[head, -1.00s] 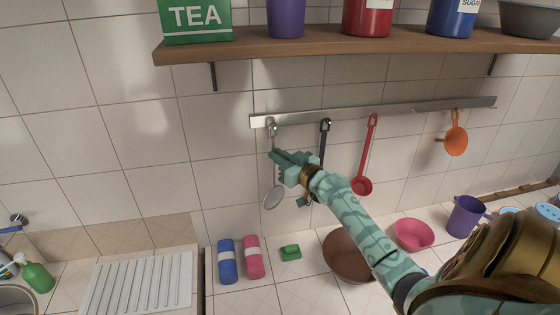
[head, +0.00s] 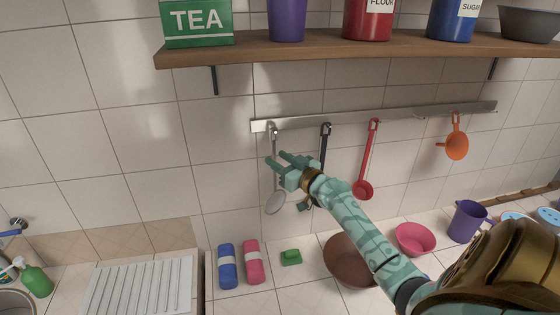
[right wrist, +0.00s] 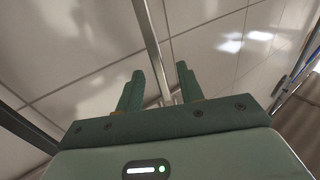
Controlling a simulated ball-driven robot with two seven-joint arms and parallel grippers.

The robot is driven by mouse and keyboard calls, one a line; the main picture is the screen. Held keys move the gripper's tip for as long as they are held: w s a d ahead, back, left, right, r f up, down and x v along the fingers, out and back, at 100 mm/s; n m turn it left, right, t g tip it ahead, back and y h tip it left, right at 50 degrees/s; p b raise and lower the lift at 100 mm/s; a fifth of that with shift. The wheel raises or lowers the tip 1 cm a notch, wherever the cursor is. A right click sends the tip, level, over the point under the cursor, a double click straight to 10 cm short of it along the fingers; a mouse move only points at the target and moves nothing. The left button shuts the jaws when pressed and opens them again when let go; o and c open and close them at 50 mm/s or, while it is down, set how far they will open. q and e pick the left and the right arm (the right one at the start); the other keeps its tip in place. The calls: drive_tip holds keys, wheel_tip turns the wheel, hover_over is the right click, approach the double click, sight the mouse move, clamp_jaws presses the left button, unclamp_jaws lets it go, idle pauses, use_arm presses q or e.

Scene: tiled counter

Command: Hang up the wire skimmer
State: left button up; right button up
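The wire skimmer (head: 275,203) is upright at the left end of the steel wall rail (head: 390,116). Its top end is at the rail's leftmost hook, and its round grey head points down. It looks hung there, though the exact contact at the hook is too small to tell. My right gripper (head: 276,159) is open at the middle of the handle. In the right wrist view the fingers (right wrist: 158,78) stand apart, and the grey handle (right wrist: 150,45) runs down into the gap between them. Part of the handle is hidden by the gripper. My left gripper is not in view.
A black-handled utensil (head: 324,145) hangs just right of my gripper, partly hidden by it. A red ladle (head: 367,160) and an orange funnel (head: 456,140) hang farther right. A wooden shelf (head: 350,46) with canisters is above. A brown bowl (head: 345,262) stands below my arm.

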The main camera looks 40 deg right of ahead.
drive_tip(key=shift+s+f, duration=0.1)
drive_tip(key=shift+s, duration=0.05)
drive_tip(key=s+b, duration=0.5)
drive_tip(key=s, duration=1.1)
drive_tip(key=shift+d+f, duration=0.15)
drive_tip(key=shift+d, duration=0.05)
